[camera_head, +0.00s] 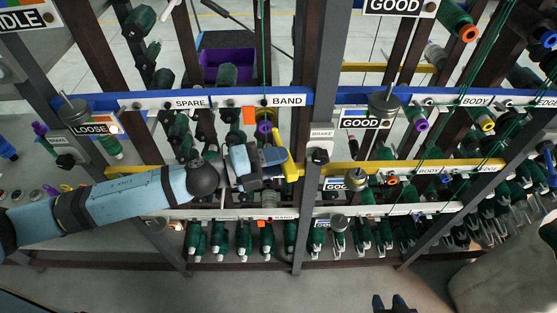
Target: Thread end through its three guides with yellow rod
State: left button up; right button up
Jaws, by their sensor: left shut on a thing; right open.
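My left gripper (274,157) reaches in from the left and is shut on a short yellow piece (287,154), perhaps the yellow rod, just in front of the yellow rail (222,169) and left of a grey post. A green thread (263,45) hangs from the top toward a purple-ended spool (264,127), just above the gripper. I cannot tell where its end is. Other green threads (489,42) run down at the right. I cannot pick out the three guides. Two dark fingertips of my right gripper (391,302) show at the bottom edge, apart and empty.
A blue rail (350,95) with labels SPARE and BAND crosses above. The grey post (314,115) stands close to the right of the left gripper. Several green spools (243,238) hang below. A purple bin (224,67) is behind. The floor (230,285) in front is clear.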

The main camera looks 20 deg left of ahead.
aim_at(285, 175)
pick_arm(q)
jog(key=w+a, duration=0.4)
jog(key=w, duration=0.4)
jog(key=shift+w+a+b, duration=0.2)
jog(key=shift+a+b, duration=0.15)
jog(key=shift+a, duration=0.05)
dwell(0.4)
dwell(0.7)
jog(key=shift+s+d+p, duration=0.1)
jog(key=shift+s+d, duration=0.55)
jog(key=shift+s, duration=1.6)
jog(key=shift+s+d+p, duration=0.15)
jog(key=shift+s+d, duration=0.45)
jog(key=shift+s, duration=1.7)
jog(key=shift+s+d+p, duration=0.1)
jog(key=shift+s+d, duration=0.55)
jog(key=shift+s, duration=1.6)
pick_arm(e)
jog(key=shift+r, duration=0.35)
pick_arm(q)
jog(key=shift+w, duration=0.1)
pick_arm(e)
jog(key=shift+f, duration=0.1)
